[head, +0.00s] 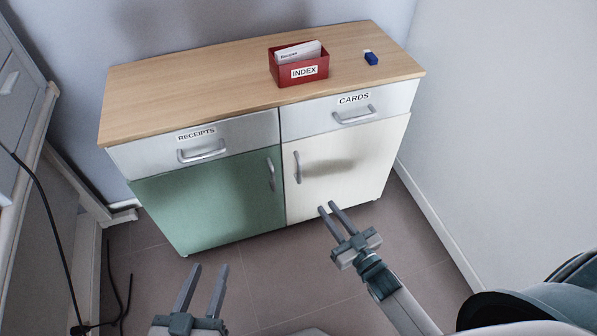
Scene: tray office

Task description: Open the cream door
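The cream door (345,172) is shut on the right half of the cabinet, below the drawer labelled CARDS. Its vertical grey handle (297,167) is near the door's left edge. My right gripper (328,209) is open and empty, in front of the lower part of the cream door, below and to the right of the handle. Whether it touches the door I cannot tell. My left gripper (207,273) is open and empty, low in the picture, over the floor in front of the green door (215,203).
The RECEIPTS drawer (198,147) and CARDS drawer (351,107) are shut. On the wooden top (190,85) stand a red INDEX box (287,78) and a small blue object (371,58). A wall (500,120) is close on the right. A black cable (50,220) hangs at left.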

